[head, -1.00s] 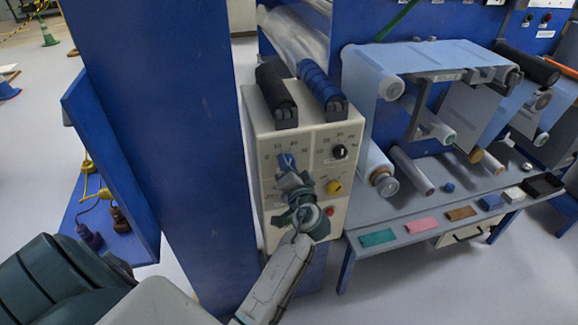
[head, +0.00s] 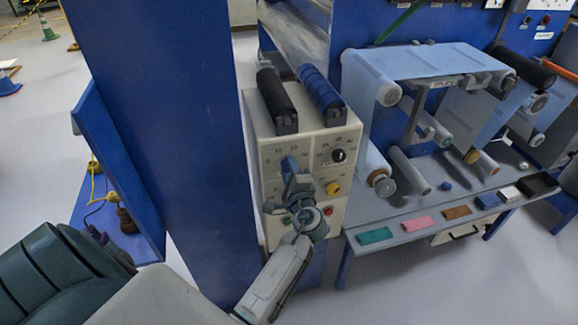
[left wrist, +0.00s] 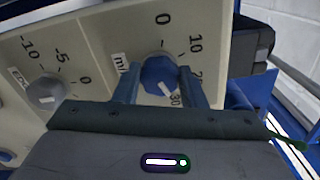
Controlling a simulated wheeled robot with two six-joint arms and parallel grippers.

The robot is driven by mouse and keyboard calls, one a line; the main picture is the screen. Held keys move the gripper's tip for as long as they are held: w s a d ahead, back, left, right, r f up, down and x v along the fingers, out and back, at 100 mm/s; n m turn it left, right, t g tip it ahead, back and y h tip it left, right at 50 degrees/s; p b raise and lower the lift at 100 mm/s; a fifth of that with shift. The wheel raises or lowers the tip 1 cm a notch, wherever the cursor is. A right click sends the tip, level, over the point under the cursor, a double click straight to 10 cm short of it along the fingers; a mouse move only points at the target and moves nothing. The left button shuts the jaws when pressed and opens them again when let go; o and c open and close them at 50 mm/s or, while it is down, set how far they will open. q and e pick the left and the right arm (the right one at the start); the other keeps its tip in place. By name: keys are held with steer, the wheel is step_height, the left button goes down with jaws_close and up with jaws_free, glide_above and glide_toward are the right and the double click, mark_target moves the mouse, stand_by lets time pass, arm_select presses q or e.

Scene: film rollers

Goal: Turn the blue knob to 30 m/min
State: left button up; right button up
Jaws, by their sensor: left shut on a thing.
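The blue knob (left wrist: 159,74) sits on a cream control panel (left wrist: 95,50) with a scale of 0, 10, 20 and 30 around it. Its white mark points down and right, at or very close to the 30. My left gripper (left wrist: 160,85) is shut on the knob, one finger on each side. In the head view the left gripper (head: 290,172) reaches up to the panel's left dial and hides most of the knob. My right gripper is not in view.
A grey-white knob (left wrist: 46,92) with a minus scale is beside the blue one. A blue column (head: 165,130) stands left.

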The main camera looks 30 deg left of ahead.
arm_select(q)
steer(key=shift+r+m+p, duration=0.15)
steer(key=shift+m+p, duration=0.25)
steer(key=shift+m, duration=0.5)
steer(key=o, duration=1)
steer(key=shift+a, duration=0.1)
